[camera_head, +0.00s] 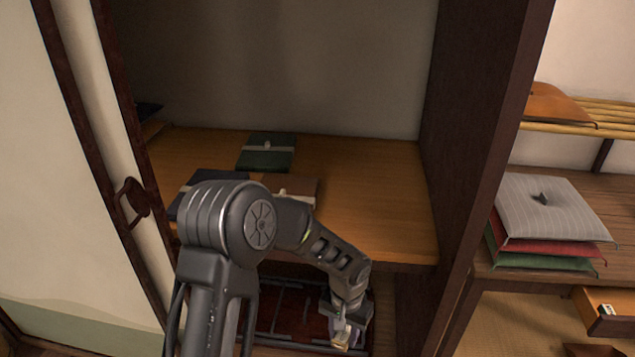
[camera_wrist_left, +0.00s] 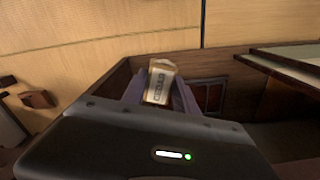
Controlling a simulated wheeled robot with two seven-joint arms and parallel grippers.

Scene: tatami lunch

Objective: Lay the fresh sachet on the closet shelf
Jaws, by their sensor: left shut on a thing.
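My left gripper (camera_head: 347,322) is low in front of the closet, below the front edge of the closet shelf (camera_head: 380,205). It is shut on a small pale sachet (camera_head: 342,340) and points downward. In the left wrist view the sachet (camera_wrist_left: 159,82) sits between the two fingers (camera_wrist_left: 160,95), and its label appears to read CEDAR. The shelf is a wooden board above the gripper. My right gripper is not in view.
A green folded bundle (camera_head: 267,152), a brown one (camera_head: 297,184) and a dark one, partly hidden by my arm, lie on the shelf's left and middle. Its right part is bare. A dark post (camera_head: 480,130) bounds it at right. Stacked cushions (camera_head: 550,208) stand beyond.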

